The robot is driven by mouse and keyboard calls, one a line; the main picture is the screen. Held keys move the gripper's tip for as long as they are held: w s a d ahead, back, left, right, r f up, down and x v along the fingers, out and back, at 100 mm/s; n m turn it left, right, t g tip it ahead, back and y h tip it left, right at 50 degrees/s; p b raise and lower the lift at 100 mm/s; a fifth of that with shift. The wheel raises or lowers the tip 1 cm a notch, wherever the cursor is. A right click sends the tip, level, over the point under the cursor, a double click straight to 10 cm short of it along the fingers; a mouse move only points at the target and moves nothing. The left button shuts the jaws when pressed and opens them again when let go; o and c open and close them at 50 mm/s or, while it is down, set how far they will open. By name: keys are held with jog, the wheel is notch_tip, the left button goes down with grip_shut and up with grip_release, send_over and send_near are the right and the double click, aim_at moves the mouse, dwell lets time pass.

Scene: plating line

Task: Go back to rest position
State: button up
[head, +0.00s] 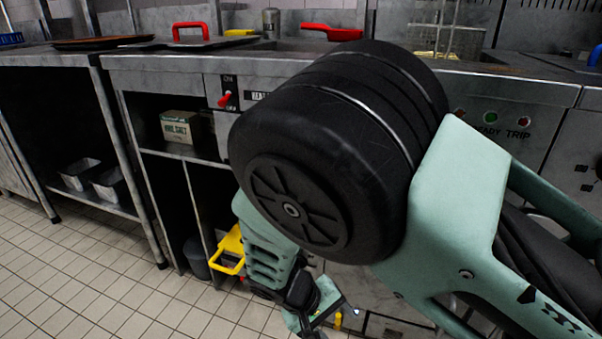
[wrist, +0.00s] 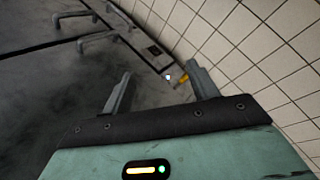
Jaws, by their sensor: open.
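My gripper (wrist: 160,92) shows in the wrist view with its two grey fingers spread apart and nothing between them. It points down toward the tiled floor and the front of a metal unit. In the head view my teal arm with its large black joint fills the middle and right, and its lower part hangs low in front of the counter. The fingertips are hard to make out in the head view.
A steel counter (head: 150,64) runs across the back, with a red-handled lid (head: 192,42) on it. Open shelves hold a box (head: 181,127) and metal pans (head: 82,174). A yellow item (head: 230,250) stands low near my arm. Tiled floor (head: 75,270) is clear at lower left.

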jog(key=s+d+r+n+y, duration=0.2)
jog(key=s+d+r+y, duration=0.2)
jog(key=s+r, duration=0.6)
jog(key=s+d+r+n+y, duration=0.1)
jog(key=s+d+r+y, duration=0.4)
jog(key=r, duration=0.8)
notch_tip(320, 180, up, 35)
jog(key=a+h+p, duration=0.1)
jog(key=p, duration=3.4)
jog(key=shift+s+a+r+g+h, duration=0.2)
jog(key=shift+s+g+h, duration=0.1)
jog(key=shift+s+g, duration=0.15)
